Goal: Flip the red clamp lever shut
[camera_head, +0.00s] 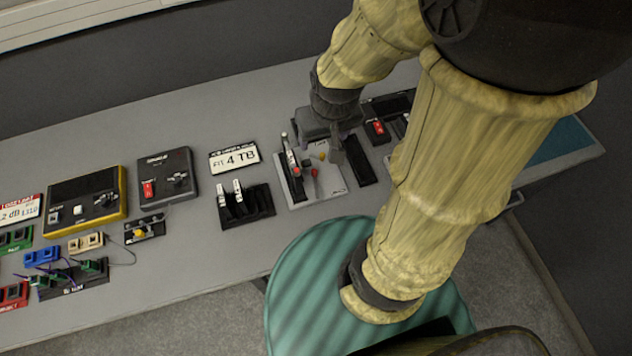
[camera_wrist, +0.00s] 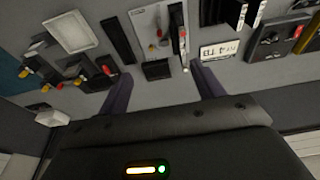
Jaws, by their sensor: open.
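A light grey plate (camera_head: 328,191) stands on the bench below my gripper, with small red and yellow knobs on it. A slim upright lever with red on it (camera_head: 291,160) stands at the plate's left side; it also shows in the wrist view (camera_wrist: 183,36). I cannot tell for sure which red part is the clamp lever, or its exact angle. My gripper (camera_head: 321,148) is above the back of the plate and partly hides it. In the wrist view, its fingers (camera_wrist: 162,86) are spread apart with nothing between them, and the plate and lever lie beyond them.
A black box with a red switch (camera_head: 165,180) is farther left. Another red-switch unit (camera_head: 377,128) is close on the right. Bare bench lies in front.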

